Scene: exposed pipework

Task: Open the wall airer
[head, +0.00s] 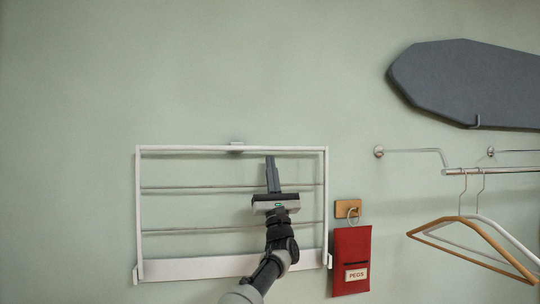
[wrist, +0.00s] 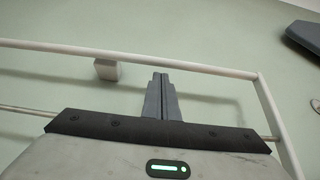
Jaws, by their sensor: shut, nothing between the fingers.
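The white wall airer (head: 137,210) stands upright against the green wall in the head view, with a frame, thin cross rails and a wide bottom bar. A small catch (head: 237,146) sits at the middle of its top bar; it also shows in the wrist view as a pale block (wrist: 107,69) just behind the bar. My gripper (head: 270,160) is shut and empty, pointing up, with its tips just below the top bar and right of the catch. In the wrist view the fingers (wrist: 160,80) lie together near the top bar (wrist: 200,67). I cannot tell whether they touch it.
A red peg bag (head: 352,255) hangs from a wooden hook plate right of the airer. Further right are a metal rail (head: 500,170) with wooden and white hangers (head: 470,240), and a grey ironing board (head: 465,80) above. The wall above and left of the airer is bare.

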